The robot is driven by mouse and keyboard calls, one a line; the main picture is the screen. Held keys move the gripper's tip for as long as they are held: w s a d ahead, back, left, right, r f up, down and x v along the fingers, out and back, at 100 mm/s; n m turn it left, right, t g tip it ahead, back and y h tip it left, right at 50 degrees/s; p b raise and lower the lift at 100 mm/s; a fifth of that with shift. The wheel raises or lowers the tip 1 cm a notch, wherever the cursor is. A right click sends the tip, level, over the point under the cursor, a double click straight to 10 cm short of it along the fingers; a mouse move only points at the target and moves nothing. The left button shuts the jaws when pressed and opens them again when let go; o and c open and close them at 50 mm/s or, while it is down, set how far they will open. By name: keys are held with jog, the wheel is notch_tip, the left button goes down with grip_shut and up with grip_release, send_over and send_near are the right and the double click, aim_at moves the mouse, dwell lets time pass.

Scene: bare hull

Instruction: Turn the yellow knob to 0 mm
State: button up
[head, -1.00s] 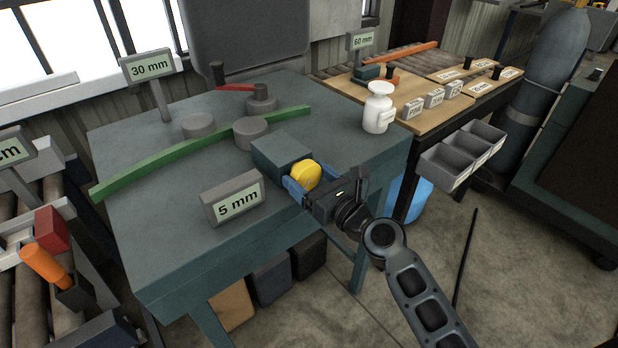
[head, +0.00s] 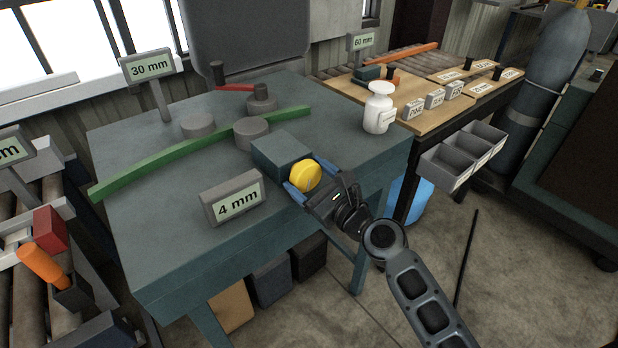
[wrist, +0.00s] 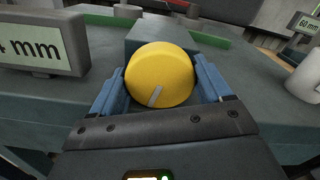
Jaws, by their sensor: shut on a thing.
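The yellow knob (head: 306,174) sits on the front of a grey-blue block (head: 281,153) on the bench. It also shows in the wrist view (wrist: 160,76), with a grey pointer mark toward its lower edge. My gripper (head: 305,180) is shut on the knob, with one blue finger at each side of it. A small display (head: 234,199) to the left of the knob reads 4 mm. The display shows partly in the wrist view (wrist: 40,48).
A green bar (head: 190,155) lies across the bench against round grey posts (head: 251,132). A 30 mm sign (head: 149,68) stands behind. A white bottle (head: 379,108) stands at the bench's right side. The bench surface left of the display is clear.

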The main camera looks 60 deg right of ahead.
jog(key=o, duration=1)
jog(key=shift+b+v, duration=1.1)
jog(key=shift+v, duration=2.8)
jog(key=shift+c, duration=0.5)
